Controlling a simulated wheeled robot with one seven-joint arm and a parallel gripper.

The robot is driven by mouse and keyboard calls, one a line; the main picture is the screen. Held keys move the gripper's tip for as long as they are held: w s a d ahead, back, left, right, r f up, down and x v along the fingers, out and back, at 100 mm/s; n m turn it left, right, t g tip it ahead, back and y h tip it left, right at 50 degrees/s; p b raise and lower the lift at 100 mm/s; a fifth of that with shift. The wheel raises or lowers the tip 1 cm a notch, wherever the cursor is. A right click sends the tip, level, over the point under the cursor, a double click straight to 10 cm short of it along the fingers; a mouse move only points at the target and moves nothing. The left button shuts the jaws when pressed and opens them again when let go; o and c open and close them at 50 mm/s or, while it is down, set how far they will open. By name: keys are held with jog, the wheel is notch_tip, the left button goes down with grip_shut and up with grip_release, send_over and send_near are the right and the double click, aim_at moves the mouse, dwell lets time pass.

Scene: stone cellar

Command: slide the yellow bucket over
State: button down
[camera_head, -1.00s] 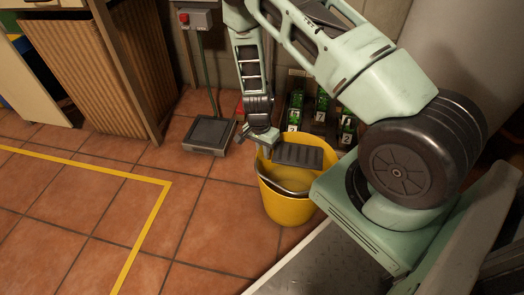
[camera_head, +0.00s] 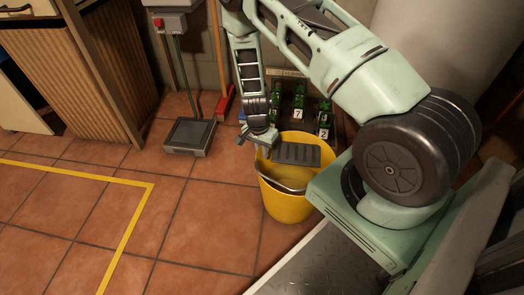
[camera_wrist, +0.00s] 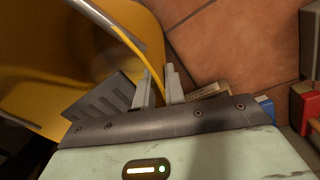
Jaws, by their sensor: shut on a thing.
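The yellow bucket (camera_head: 286,207) stands on the tiled floor beside my base, with a grey handle across its opening. A dark ridged plate (camera_head: 296,154) shows at its top. My gripper (camera_head: 257,141) is at the bucket's far left rim. In the wrist view, my gripper (camera_wrist: 158,90) is shut on the thin rim of the bucket (camera_wrist: 60,45), which runs between the two fingers. The fingertips are partly hidden by the arm in the head view.
A grey floor scale (camera_head: 190,137) and a red-headed broom (camera_head: 225,101) stand behind and left. A crate with green numbered bottles (camera_head: 299,104) is close behind the bucket. A wooden cabinet (camera_head: 84,75) is at far left. Tiles inside the yellow line (camera_head: 128,232) are clear.

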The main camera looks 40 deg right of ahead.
jog(key=shift+s+d, duration=0.1)
jog(key=shift+s, duration=0.05)
jog(key=c, duration=1.4)
grip_release()
jog(key=r+p, duration=0.2)
jog(key=r, duration=0.3)
jog(key=w+r+p, duration=0.1)
jog(key=r+p, duration=0.2)
jog(key=r, duration=0.3)
jog(key=w+r+p, duration=0.1)
jog(key=r+p, duration=0.1)
jog(key=r, duration=0.4)
jog(key=shift+a+r, duration=0.15)
jog(key=shift+a, duration=0.15)
